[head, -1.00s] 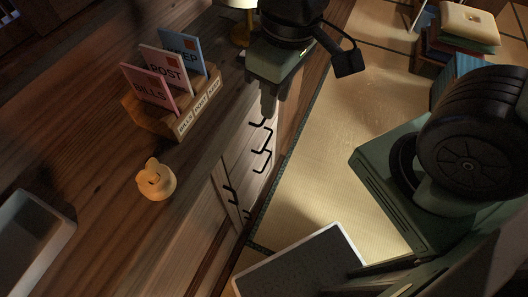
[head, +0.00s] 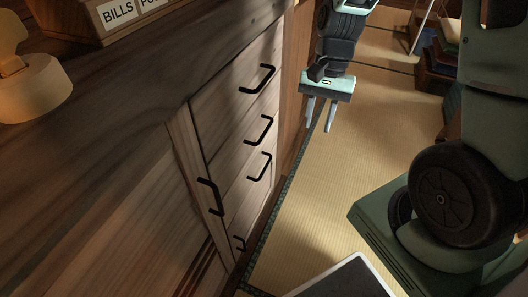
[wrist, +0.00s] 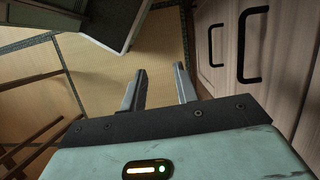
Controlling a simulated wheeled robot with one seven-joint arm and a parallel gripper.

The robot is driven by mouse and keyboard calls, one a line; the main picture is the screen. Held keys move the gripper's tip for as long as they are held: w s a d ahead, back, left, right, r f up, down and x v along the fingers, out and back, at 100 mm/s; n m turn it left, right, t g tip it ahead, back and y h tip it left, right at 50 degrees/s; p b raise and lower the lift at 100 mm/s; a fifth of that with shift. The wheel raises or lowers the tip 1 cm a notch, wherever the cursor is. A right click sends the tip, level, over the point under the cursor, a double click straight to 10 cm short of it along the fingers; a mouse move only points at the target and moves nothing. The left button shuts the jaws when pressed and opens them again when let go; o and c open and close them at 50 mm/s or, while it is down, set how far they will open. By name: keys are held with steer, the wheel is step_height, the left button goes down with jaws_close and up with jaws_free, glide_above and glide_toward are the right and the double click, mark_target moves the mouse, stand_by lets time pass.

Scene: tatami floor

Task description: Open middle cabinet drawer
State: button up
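The wooden cabinet (head: 190,120) has a column of drawers with black bar handles on its right-hand front. The top handle (head: 258,80), the handle below it (head: 261,130) and a third handle (head: 260,167) show clearly. The drawer fronts look flush and closed. My gripper (head: 320,115) is to the right of the drawers, pointing down, with its fingers apart and nothing between them. It touches no handle. In the wrist view my gripper (wrist: 160,72) is also open, and two black handles (wrist: 253,45) (wrist: 216,45) show on the cabinet front to its right.
A door handle (head: 210,197) is left of the drawers. A letter holder (head: 120,18) and a pale round object (head: 32,85) stand on the cabinet top. A dark, light-edged panel (head: 345,278) is at the bottom. The tatami floor (head: 345,175) beside the cabinet is clear.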

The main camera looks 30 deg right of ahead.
step_height(320, 180, down, 6)
steer(key=w+d+m+g+y, duration=0.2)
steer(key=m+y, duration=0.6)
steer(key=m, duration=0.4)
steer(key=m+t+y, duration=0.6)
steer(key=m+y, duration=0.3)
steer(key=m, duration=0.5)
glide_toward(264, 132)
steer(key=a, duration=0.3)
steer(key=a+b, duration=0.1)
steer(key=a, duration=0.2)
steer(key=a+r+b, duration=0.1)
steer(key=a, duration=0.3)
steer(key=shift+w, duration=0.35)
jaws_close()
